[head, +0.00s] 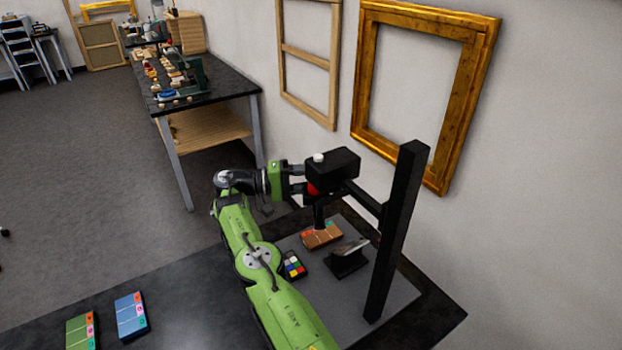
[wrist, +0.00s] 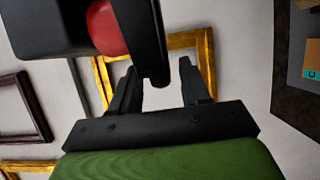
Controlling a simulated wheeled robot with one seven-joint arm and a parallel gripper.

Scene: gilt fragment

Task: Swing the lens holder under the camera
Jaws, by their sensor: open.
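The black camera (head: 334,168) is held out from a tall black column (head: 397,235). A red part (head: 313,188) shows at its near left side. My gripper (head: 301,179) is at the camera's left side, fingers toward it. In the wrist view my gripper (wrist: 158,68) is open, its two black fingers apart. A dark flat bar (wrist: 143,40), possibly the lens holder, reaches down beside a red round part (wrist: 106,28), its end near the gap between the fingers. I cannot tell whether they touch. A dark tube (head: 319,214) hangs below the camera.
Below on the grey base (head: 395,294) lie a brown block (head: 322,236), a colour chart (head: 292,265) and a dark tilted stand (head: 348,262). Blue (head: 131,315) and green (head: 80,331) boxes lie at lower left. A gilt frame (head: 484,70) hangs behind.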

